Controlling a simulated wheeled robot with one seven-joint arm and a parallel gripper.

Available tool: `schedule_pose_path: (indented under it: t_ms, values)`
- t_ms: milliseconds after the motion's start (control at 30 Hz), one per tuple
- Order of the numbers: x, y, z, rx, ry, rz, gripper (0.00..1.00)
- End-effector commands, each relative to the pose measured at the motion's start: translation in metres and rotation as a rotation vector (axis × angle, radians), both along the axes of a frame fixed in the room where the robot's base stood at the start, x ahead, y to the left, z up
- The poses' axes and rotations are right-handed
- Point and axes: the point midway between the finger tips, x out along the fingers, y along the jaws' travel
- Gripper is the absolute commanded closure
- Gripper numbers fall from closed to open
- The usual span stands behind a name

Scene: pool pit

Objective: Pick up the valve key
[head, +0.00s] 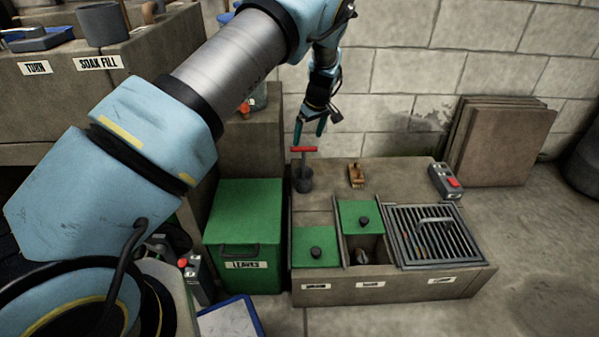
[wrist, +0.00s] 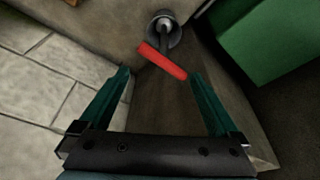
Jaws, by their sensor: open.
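The valve key has a red crossbar handle (head: 304,149) on a dark shaft and stands upright in a dark grey cup (head: 303,181) at the back left of the low concrete bench. In the wrist view the red handle (wrist: 162,61) lies slantwise just beyond my fingertips, with the cup (wrist: 166,25) behind it. My gripper (head: 310,128) is above the handle, pointing down. Its two green fingers (wrist: 160,72) are open and apart, with nothing held between them. The key's lower end is hidden in the cup.
The bench has green-lidded compartments (head: 316,254) and a metal grate (head: 433,238). A wooden block (head: 356,175) and a grey box with a red button (head: 446,181) sit on top. A green LEAVES bin (head: 243,228) stands left. The block wall is close behind.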

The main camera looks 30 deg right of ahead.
Motion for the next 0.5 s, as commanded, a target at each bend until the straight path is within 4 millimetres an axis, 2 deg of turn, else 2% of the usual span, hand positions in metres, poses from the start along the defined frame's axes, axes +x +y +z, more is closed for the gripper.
schedule_pose_path:
  t_ms: [33,100,333,500]
  values:
    - [0.003,0.001,-0.012,0.002,0.001,0.001,0.03]
    - [0.005,0.002,-0.021,0.002,0.001,0.001,0.03]
    - [0.009,0.002,-0.037,0.001,0.001,-0.001,0.03]
    - [0.012,0.002,-0.063,0.002,0.001,0.000,0.03]
